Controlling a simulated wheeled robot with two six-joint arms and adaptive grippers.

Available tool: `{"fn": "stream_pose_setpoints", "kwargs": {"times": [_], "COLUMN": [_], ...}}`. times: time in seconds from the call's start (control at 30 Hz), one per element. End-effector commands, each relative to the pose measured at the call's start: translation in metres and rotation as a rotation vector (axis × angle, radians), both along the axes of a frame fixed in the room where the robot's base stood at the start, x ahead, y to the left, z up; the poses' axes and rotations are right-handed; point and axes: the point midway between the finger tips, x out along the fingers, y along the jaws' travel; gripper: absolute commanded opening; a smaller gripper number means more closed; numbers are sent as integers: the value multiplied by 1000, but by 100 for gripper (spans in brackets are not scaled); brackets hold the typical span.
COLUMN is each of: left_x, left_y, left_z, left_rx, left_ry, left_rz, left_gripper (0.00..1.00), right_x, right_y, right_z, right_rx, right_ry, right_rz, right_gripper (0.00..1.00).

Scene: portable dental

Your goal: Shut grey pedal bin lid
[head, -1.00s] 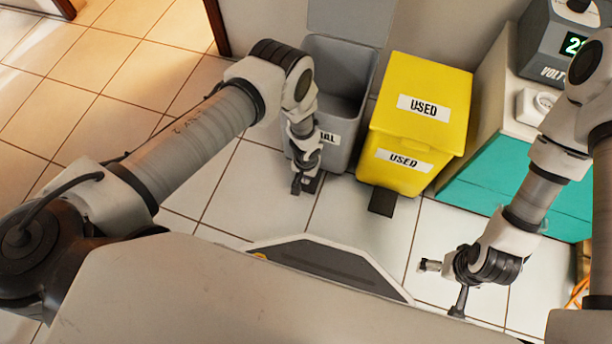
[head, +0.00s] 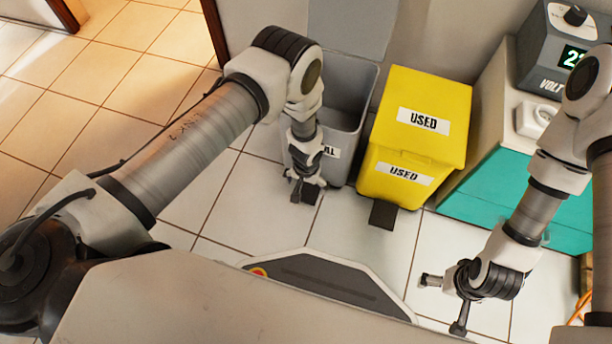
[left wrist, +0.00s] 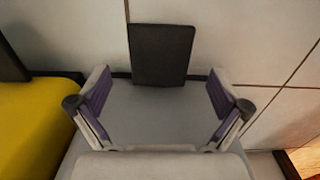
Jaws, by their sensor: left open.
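The grey pedal bin (head: 345,95) stands against the wall in the head view, with its lid (head: 350,30) raised upright behind the opening. Its dark pedal (head: 311,194) sticks out at the floor in front, partly hidden by my left gripper (head: 308,192). In the left wrist view the pedal (left wrist: 161,55) lies beyond and between the two spread fingers of the left gripper (left wrist: 160,95), which is open and empty. Whether the gripper touches the pedal or bin front cannot be told.
A yellow bin (head: 415,130) with a shut lid and its own pedal (head: 383,214) stands just right of the grey bin. A teal and white cabinet (head: 520,190) with a voltage device (head: 560,50) is farther right. Tiled floor (head: 130,80) is free at the left.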

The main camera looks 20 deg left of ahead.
Motion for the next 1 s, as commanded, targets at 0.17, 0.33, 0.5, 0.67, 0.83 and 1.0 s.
{"fn": "stream_pose_setpoints", "kwargs": {"times": [0.17,0.33,0.5,0.67,0.83,1.0], "left_x": [0,0,0,-1,-1,-1], "left_y": [0,0,0,0,0,0], "left_z": [32,56,70,73,72,72], "left_rx": [2,3,2,1,1,1], "left_ry": [1,1,0,0,0,1], "left_rz": [1,2,-1,0,-1,0], "left_gripper": [100,100,100,100,100,100], "right_x": [0,0,0,0,0,0], "right_y": [0,0,0,0,0,0], "right_z": [0,0,0,0,0,0], "right_rx": [0,0,0,0,0,0], "right_ry": [0,0,0,0,0,0], "right_rz": [0,0,0,0,0,0], "right_gripper": [100,100,100,100,100,100]}}
